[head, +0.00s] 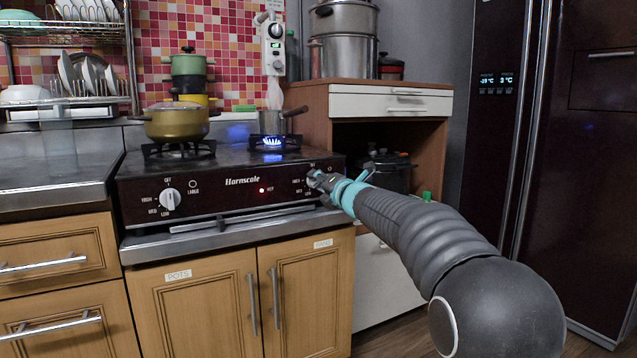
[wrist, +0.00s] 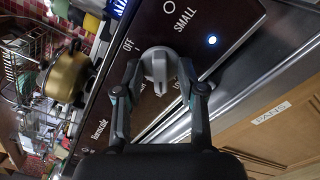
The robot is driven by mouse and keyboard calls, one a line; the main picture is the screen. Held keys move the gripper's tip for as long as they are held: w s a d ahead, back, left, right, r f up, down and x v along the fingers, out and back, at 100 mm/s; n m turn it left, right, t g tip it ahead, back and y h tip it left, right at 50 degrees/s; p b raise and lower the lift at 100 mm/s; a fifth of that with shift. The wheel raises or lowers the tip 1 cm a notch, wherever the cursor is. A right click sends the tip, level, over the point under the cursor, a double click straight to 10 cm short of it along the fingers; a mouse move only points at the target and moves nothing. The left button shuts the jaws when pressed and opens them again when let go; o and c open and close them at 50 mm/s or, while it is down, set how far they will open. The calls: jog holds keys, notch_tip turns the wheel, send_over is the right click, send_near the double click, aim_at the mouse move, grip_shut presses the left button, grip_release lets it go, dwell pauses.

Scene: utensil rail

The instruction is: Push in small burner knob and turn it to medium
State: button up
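The small burner knob (wrist: 158,66) is a light grey dial with a raised grip bar, in the middle of the wrist view. Its bar runs nearly up and down in that picture. My gripper (wrist: 160,77) has its fingers apart, one on each side of the knob, with a visible space between them and the grip bar. I cannot tell whether a fingertip touches the knob's rim. OFF and SMALL are legible; other markings are partly hidden by the fingers. In the head view my gripper (head: 316,181) covers the knob. The small burner (head: 272,143) shows a blue flame.
The stove front (head: 235,185) carries the large burner knob (head: 170,200) at left and a red light. A small pot (head: 278,121) stands over the flame, a yellow pot (head: 177,122) on the large burner. A wooden cabinet (head: 385,93) is right of the stove.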

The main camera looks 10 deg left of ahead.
jog(key=v, duration=0.7)
dwell(0.6)
